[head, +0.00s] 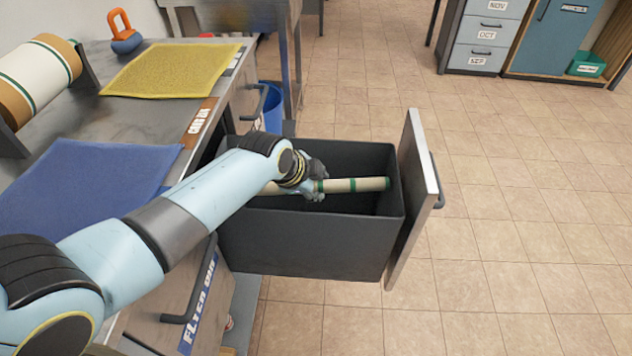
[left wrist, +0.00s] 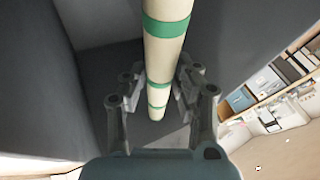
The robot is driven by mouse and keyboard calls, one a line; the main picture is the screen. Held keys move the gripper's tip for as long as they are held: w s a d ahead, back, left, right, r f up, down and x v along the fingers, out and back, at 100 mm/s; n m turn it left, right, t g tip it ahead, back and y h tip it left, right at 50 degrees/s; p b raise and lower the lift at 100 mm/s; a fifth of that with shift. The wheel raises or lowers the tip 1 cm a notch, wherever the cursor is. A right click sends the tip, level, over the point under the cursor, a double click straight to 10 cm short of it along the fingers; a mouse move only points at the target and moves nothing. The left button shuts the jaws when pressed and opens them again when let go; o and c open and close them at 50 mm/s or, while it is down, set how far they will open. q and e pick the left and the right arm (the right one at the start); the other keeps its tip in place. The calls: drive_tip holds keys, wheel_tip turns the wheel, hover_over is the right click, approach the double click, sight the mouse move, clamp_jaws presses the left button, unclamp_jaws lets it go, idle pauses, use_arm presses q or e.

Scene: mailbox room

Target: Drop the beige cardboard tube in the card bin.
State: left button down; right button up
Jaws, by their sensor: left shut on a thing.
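The beige cardboard tube (head: 355,184) has green bands and lies roughly level in my left gripper (head: 314,190). The tube's right end shows inside the bin's rim in the head view. My left gripper is shut around the tube. In the left wrist view the tube (left wrist: 165,55) runs between the fingers (left wrist: 158,100), with dark bin walls around it. Whether the tube touches the bin's inside I cannot tell. My right gripper is not in view.
The drawer front (head: 414,195) stands out to the right with a handle. On the counter are a blue mat (head: 85,185), a yellow mat (head: 172,70), an orange kettlebell-shaped thing (head: 124,38) and a large striped roll (head: 40,78). A lower film bin (head: 200,300) is shut. The tiled floor at right is clear.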

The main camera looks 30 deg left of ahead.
use_arm(q)
drive_tip(key=c, duration=0.9)
unclamp_jaws()
drive_tip(key=shift+c, duration=0.2)
drive_tip(key=v, duration=1.2)
